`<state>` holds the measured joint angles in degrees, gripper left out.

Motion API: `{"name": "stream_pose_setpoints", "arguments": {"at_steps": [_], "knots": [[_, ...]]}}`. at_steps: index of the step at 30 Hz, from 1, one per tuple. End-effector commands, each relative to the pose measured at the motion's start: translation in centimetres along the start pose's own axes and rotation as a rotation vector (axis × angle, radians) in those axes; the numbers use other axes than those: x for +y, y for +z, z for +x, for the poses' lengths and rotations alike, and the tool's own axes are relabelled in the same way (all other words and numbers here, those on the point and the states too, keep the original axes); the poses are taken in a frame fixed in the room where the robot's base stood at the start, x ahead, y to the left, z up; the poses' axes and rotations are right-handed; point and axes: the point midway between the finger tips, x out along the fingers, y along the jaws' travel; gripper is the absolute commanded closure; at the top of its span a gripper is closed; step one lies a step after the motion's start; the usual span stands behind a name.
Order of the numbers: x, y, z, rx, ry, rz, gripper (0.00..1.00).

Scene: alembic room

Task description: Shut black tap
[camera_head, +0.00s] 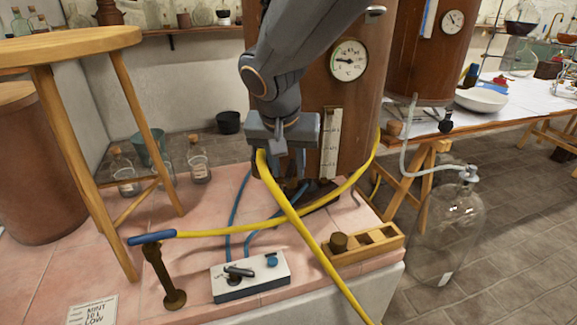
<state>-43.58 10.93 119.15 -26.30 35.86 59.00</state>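A white box (228,291) sits on the pink tiled top near the front. A black lever-shaped tap (239,272) is on its upper face, lying roughly sideways. A blue knob (272,261) is on the box to its right. My gripper (283,167) hangs well above and behind the box, in front of the brown boiler, apart from the black tap. Its fingertips are partly hidden by its own body and the yellow hose, so I cannot tell whether it is open. Another small black fitting (446,122) is at the right, by the hose from the other vessel.
The yellow hose (309,241) crosses in front of my gripper. A blue-handled brass post (166,275) stands left of the box, a wooden tray (365,250) right. A wooden stool (121,166) is at left and a large glass bottle (447,232) at right.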

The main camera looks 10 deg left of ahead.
Motion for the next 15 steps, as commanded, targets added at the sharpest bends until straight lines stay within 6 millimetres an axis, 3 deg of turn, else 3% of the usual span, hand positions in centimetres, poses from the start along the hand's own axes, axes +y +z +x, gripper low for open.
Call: {"name": "stream_pose_setpoints", "arguments": {"at_steps": [1,6,15], "knots": [[0.01,0.00,-0.01,0.000,0.000,0.000,0.73],[0.01,0.01,-0.02,0.000,0.000,0.000,1.00],[0.19,0.01,-0.08,-0.001,-0.007,-0.018,1.00]]}}
